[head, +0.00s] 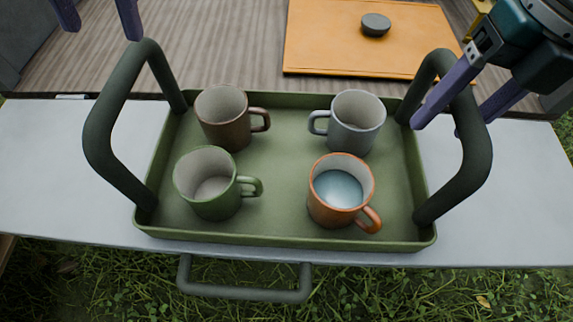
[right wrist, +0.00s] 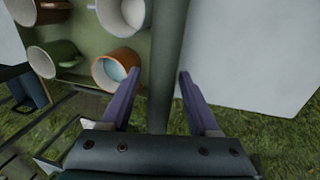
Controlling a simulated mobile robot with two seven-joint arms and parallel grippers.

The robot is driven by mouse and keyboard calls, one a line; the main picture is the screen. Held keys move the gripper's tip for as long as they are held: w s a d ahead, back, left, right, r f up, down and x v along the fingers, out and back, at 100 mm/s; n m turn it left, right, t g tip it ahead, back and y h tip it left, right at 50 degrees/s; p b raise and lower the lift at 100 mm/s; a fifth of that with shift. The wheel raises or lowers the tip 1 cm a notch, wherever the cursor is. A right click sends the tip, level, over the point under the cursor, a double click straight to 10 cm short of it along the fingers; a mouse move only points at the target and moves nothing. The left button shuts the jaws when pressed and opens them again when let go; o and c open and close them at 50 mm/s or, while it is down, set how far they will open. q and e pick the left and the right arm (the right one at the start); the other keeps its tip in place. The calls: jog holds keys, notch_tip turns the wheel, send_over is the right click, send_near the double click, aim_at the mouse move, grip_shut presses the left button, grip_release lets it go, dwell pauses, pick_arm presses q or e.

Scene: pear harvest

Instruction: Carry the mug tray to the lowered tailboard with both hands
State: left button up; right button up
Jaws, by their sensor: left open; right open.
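The green mug tray (head: 285,241) sits level on a pale grey board (head: 50,170). It holds a brown mug (head: 224,132), a grey mug (head: 352,138), a green mug (head: 212,198) and an orange mug (head: 335,203), all upright. Its left handle (head: 100,130) and right handle (head: 478,165) are dark arches. My left gripper (head: 103,33) is open and empty, above and beside the left handle's far end; only its fingertips show. My right gripper (head: 440,130) is open at the right handle. In the right wrist view the handle (right wrist: 168,60) passes between its fingers (right wrist: 158,100), with gaps visible.
Behind the board is a wood-planked floor (head: 190,50) with an orange board (head: 340,45) bearing a dark round object (head: 376,25). A dark bar handle (head: 245,293) juts out at the front edge, over grass (head: 420,295). The grey board is bare on both sides of the tray.

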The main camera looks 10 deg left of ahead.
notch_tip(320, 180, up, 10)
jog(key=d, duration=0.2)
pick_arm(q)
jog(key=shift+r, duration=0.1)
pick_arm(e)
jog(key=shift+r, duration=0.15)
pick_arm(q)
jog(key=r+p, duration=0.1)
jog(key=a+r+p, duration=0.1)
jog(key=r, duration=0.1)
jog(key=a+r+p, duration=0.1)
jog(key=shift+r+p, duration=0.35)
jog(key=shift+p, duration=0.05)
pick_arm(e)
notch_tip(320, 180, up, 4)
jog(key=shift+f, duration=0.2)
pick_arm(q)
notch_tip(320, 180, up, 4)
jog(key=p, duration=0.3)
jog(key=shift+f+p, duration=0.15)
jog(key=shift+p, duration=0.2)
pick_arm(e)
jog(key=d+r, duration=0.4)
jog(key=r, duration=0.1)
